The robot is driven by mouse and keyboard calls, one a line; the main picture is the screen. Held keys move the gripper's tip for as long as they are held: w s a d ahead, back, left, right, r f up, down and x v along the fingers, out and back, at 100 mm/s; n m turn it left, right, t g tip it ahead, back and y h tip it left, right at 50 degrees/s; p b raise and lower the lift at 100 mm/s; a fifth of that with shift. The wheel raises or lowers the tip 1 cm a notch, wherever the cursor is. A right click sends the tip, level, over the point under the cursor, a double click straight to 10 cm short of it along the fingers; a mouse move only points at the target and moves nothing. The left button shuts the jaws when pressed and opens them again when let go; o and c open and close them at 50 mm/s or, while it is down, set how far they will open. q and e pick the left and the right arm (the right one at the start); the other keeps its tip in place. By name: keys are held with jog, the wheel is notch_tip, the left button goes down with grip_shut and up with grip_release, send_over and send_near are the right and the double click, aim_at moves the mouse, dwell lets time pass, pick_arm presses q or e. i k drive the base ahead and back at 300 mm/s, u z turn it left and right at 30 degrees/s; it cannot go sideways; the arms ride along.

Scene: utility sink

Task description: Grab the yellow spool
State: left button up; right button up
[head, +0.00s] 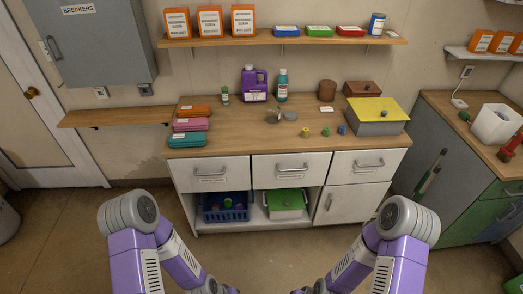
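My two purple and grey arms come in from the bottom left and bottom right, in front of the cabinet and well short of the spools. Their far ends run out of the bottom of the picture, so neither gripper's fingers show.
The counter (240,140) also bears colored cases (188,125) at left, a purple jug (254,84), a teal bottle (282,85) and a yellow-lidded box (377,110) right of the spools. A shelf (280,40) hangs above. Floor before the cabinet is clear.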

aim_at(305, 133)
jog(key=z, duration=0.95)
jog(key=i, duration=0.85)
jog(key=u, duration=0.8)
jog(key=i, duration=0.7)
jog(key=u, duration=0.75)
